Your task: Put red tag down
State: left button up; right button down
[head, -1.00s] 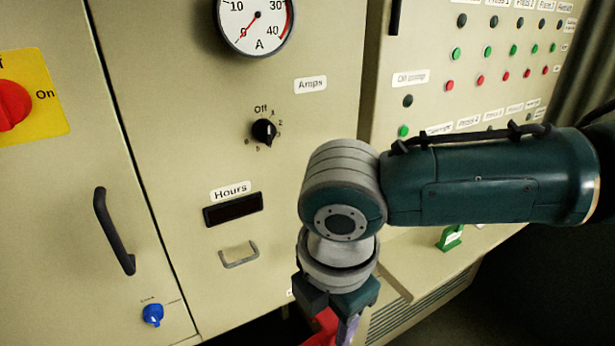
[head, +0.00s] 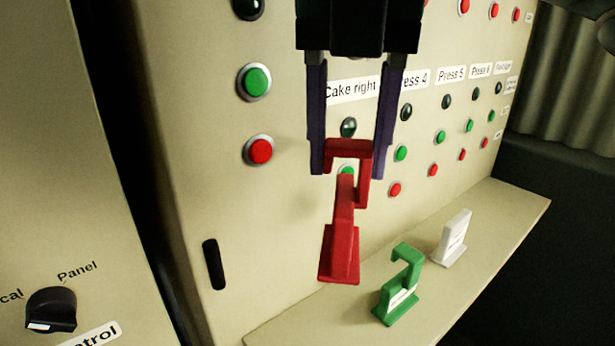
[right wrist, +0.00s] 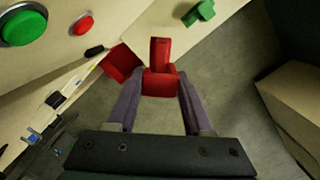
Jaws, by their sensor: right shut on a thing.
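The red tag (head: 343,235) is a hook-shaped piece with a wider block at its lower end. My right gripper (head: 346,165) is shut on its top hook, with a purple finger on each side. The tag hangs below the fingers in front of the panel, above and left of the shelf's green tag. In the right wrist view the tag (right wrist: 160,82) shows between the fingertips (right wrist: 155,90). My left gripper is not in view.
A shelf (head: 300,325) juts from the panel at lower right. A green tag (head: 398,290) and a white tag (head: 453,238) stand on it. The panel carries several green and red buttons. A black knob (head: 50,309) is at lower left.

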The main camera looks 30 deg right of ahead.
aim_at(342, 272)
jog(key=shift+d+f, duration=0.3)
jog(key=shift+f, duration=0.1)
notch_tip(342, 272, down, 19)
jog(key=b, duration=0.1)
jog(key=shift+f+b, duration=0.15)
jog(key=shift+b, duration=0.15)
jog(key=shift+a, duration=0.1)
jog(key=shift+c, duration=1.5)
grip_release()
jog(key=shift+f, duration=0.15)
